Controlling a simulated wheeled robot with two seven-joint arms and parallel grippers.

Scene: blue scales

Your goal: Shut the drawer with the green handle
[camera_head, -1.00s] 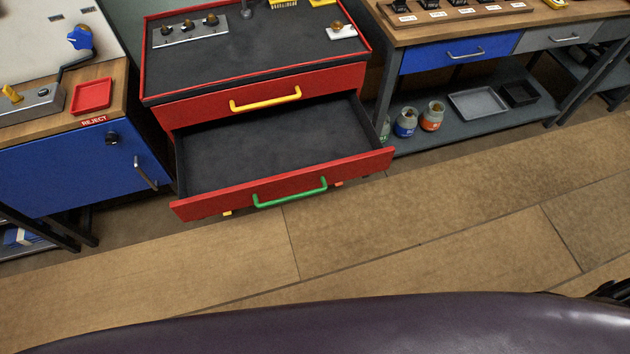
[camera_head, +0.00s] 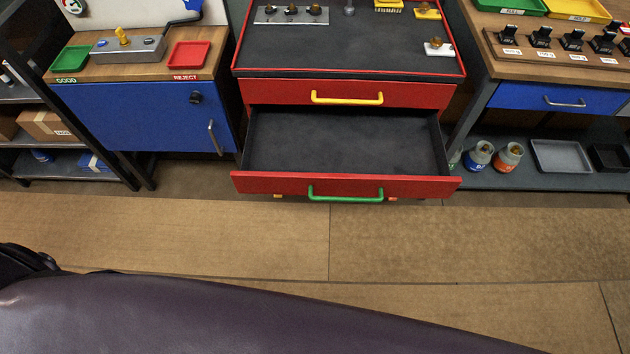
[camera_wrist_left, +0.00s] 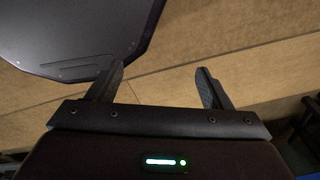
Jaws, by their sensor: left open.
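The drawer with the green handle (camera_head: 345,193) is the lower drawer (camera_head: 270,184) of the red cabinet. It is pulled well out, and its dark inside looks empty. The drawer above it, with the yellow handle (camera_head: 347,98), is shut. My left gripper (camera_wrist_left: 163,80) shows in the left wrist view, open and empty, with its two fingers apart above the wooden floor. It is not on the drawer or its handle. Neither gripper can be made out in the head view.
A blue cabinet (camera_head: 150,120) stands left of the red one. The floor (camera_head: 420,240) in front of the drawer is clear.

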